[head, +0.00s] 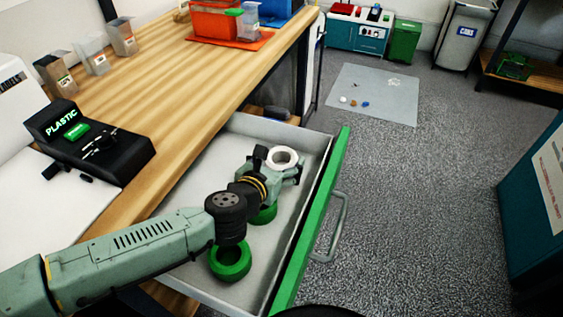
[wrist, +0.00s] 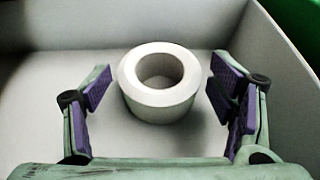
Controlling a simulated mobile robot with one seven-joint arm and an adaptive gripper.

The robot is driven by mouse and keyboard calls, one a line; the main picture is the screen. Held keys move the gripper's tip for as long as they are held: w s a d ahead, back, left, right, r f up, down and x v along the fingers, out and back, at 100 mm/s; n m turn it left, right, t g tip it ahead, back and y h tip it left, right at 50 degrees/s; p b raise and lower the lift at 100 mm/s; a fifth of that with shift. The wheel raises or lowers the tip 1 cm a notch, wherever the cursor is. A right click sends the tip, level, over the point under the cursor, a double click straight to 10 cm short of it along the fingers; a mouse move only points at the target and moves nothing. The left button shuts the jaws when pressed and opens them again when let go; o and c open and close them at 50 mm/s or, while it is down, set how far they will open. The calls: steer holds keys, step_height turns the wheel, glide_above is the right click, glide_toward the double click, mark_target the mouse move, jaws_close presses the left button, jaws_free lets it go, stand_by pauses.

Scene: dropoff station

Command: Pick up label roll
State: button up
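The label roll is a white ring with a wide hole (wrist: 158,98); in the wrist view it lies flat on the grey drawer floor, in the middle. It also shows in the head view (head: 283,158), inside the open drawer (head: 318,210) with the green front. My gripper (wrist: 158,92) is open, with one purple-padded finger on each side of the roll and a gap between each pad and the roll. In the head view my gripper (head: 286,170) reaches down into the drawer, and its arm hides part of the drawer floor.
Two green rings lie in the drawer: one (head: 231,261) near the front and one (head: 264,214) partly under my arm. The drawer's grey walls and green front surround my gripper. The wooden table (head: 185,85) stands to the left, with bins and containers on it.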

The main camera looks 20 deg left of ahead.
steer(key=c, duration=0.9)
steer(key=shift+c, duration=0.3)
steer(key=shift+r, duration=0.15)
